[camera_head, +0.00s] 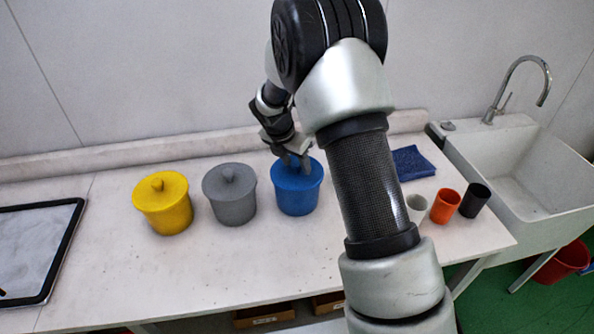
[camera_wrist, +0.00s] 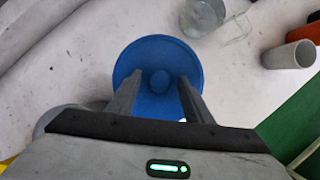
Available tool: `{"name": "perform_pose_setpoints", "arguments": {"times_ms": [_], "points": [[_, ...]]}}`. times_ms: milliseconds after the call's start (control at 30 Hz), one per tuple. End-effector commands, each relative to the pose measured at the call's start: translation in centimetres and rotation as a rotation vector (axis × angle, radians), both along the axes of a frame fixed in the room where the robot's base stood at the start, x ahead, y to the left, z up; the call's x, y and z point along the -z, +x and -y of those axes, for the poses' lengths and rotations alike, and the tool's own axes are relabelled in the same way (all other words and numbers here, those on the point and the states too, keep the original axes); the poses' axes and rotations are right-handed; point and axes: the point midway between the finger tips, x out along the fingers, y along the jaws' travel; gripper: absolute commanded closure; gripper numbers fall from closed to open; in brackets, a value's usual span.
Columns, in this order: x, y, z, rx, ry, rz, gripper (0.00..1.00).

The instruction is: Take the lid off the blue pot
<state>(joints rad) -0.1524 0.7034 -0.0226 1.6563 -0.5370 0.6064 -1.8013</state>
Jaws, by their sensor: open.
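The blue pot (camera_head: 297,198) stands upright on the counter, at the right end of a row of three lidded pots. Its blue lid (camera_wrist: 158,52) is on it, with a round knob (camera_wrist: 160,82) in the middle. My gripper (camera_head: 294,160) is over the lid, pointing down, and hides part of the lid and its knob in the head view. In the wrist view my gripper (camera_wrist: 159,76) is open, with one finger on each side of the knob. A gap shows between the knob and each finger. I cannot tell how far down the fingertips reach.
The grey pot (camera_head: 230,198) is close at the left, with the yellow pot (camera_head: 163,208) beyond it. Orange (camera_head: 445,207), black (camera_head: 475,201) and pale grey (camera_head: 416,209) cups stand right of my arm. A blue cloth or sponge (camera_head: 412,163) lies behind them. A sink (camera_head: 520,165) is far right.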

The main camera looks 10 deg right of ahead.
Motion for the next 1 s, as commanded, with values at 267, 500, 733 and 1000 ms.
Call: {"name": "perform_pose_setpoints", "arguments": {"times_ms": [267,500,733,1000], "points": [[0.0,0.0,0.0,0.0,0.0,0.0,0.81],[0.0,0.0,0.0,0.0,0.0,0.0,0.97],[-1.5,0.1,-0.1,0.0,0.002,0.004,0.97],[-6.9,0.1,0.0,0.001,0.002,0.005,0.97]]}}
